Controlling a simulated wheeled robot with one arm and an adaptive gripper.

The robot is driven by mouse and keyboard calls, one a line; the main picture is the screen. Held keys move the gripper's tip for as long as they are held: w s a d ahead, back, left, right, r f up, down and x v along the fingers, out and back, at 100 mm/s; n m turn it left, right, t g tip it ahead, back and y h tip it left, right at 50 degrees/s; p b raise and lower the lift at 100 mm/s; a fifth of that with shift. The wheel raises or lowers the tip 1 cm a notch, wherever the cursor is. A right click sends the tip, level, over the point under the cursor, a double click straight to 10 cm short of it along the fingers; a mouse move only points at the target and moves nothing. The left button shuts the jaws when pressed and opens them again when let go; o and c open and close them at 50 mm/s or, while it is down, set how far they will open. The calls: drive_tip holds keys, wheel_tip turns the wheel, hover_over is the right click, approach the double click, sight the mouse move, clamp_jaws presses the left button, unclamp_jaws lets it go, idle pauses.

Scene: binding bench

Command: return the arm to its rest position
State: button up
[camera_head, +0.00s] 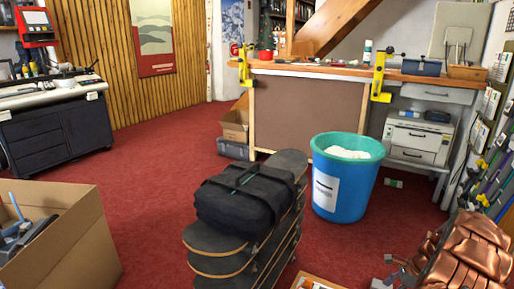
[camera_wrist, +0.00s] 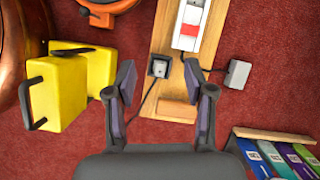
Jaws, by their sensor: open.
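My gripper (camera_wrist: 160,88) shows in the wrist view with its two dark fingers spread apart and nothing between them. Below and beyond the fingers is a wooden board (camera_wrist: 172,80) on the red carpet. The board carries a white device (camera_wrist: 190,25) with a red patch and a small grey-black fitting (camera_wrist: 158,67). The gap between the fingers lies over the near part of this board. I cannot tell how high the gripper is above it.
In the wrist view, a yellow box (camera_wrist: 58,92) lies left and a small grey box (camera_wrist: 237,74) right. In the head view, a black bag (camera_head: 240,198) lies on stacked skateboards (camera_head: 222,265), beside a blue bin (camera_head: 343,185). Open carpet (camera_head: 165,165) lies left of centre.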

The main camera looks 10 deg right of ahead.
drive_tip(key=w+a+r+n+g+p, duration=0.1)
drive_tip(key=a+r+n+p, duration=0.25)
drive_tip(key=a+r, duration=0.5)
drive_tip(key=w+a+r+n+p, duration=0.1)
drive_tip(key=a+r+n+p, duration=0.4)
drive_tip(key=r, duration=0.6)
drive_tip(key=s+a+r+n+g+p, duration=0.1)
drive_tip(key=s+a+r+n+p, duration=0.2)
drive_tip(key=a+r, duration=0.5)
drive_tip(key=s+a+r+n+g+p, duration=0.1)
drive_tip(key=s+a+r+p, duration=0.25)
drive_tip(key=a+r, duration=0.5)
drive_tip(key=s+a+r+n+g+h+p, duration=0.1)
drive_tip(key=s+a+r+n+p, duration=0.2)
drive_tip(key=s+r+p, duration=0.35)
drive_tip(key=s+a+r+n+h+p, duration=0.1)
drive_tip(key=s+a+r+n+p, duration=0.2)
drive_tip(key=r, duration=0.6)
drive_tip(key=s+a+r+n+h+p, duration=0.1)
drive_tip(key=s+r+p, duration=0.3)
drive_tip(key=s, duration=0.4)
drive_tip(key=s+a+r+n+h+p, duration=0.1)
drive_tip(key=s+r+n+p, duration=0.3)
drive_tip(key=s, duration=0.4)
wheel_tip(320, 180, up, 2)
drive_tip(key=shift+s+a+r+p, duration=0.2)
drive_tip(key=shift+s+a+p, duration=0.1)
drive_tip(key=shift+p, duration=0.3)
drive_tip(key=shift+c, duration=1.1)
drive_tip(key=shift+d, duration=0.15)
